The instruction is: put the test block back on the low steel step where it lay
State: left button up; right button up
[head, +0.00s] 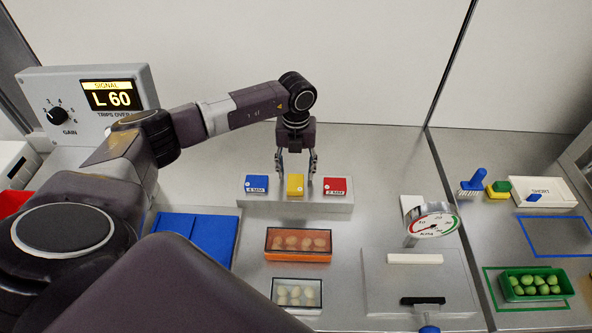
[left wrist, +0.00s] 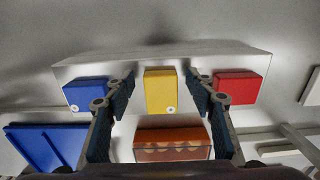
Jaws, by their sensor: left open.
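The low steel step (head: 260,206) stands near the back of the bench and also shows in the left wrist view (left wrist: 215,57). Three blocks sit on it in a row: a blue one marked 4 MM (head: 257,186), a yellow one (head: 295,185) and a red one marked 2 MM (head: 335,186). My left gripper (head: 297,172) is open and points down over the yellow block. In the left wrist view its fingers stand apart on either side of the yellow block (left wrist: 160,90), with gaps showing. My right gripper is not in view.
An orange tray (head: 298,257) and a clear-lidded tray (head: 297,306) of filled pasta lie in front of the step. A dial gauge (head: 432,224) stands to the right. A blue panel (head: 195,238) lies left. A signal box (head: 90,98) stands back left.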

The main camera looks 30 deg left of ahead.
aim_at(296, 175)
pick_arm(q)
notch_tip(296, 175, up, 12)
jog(key=b, duration=0.4)
jog(key=shift+f, duration=0.15)
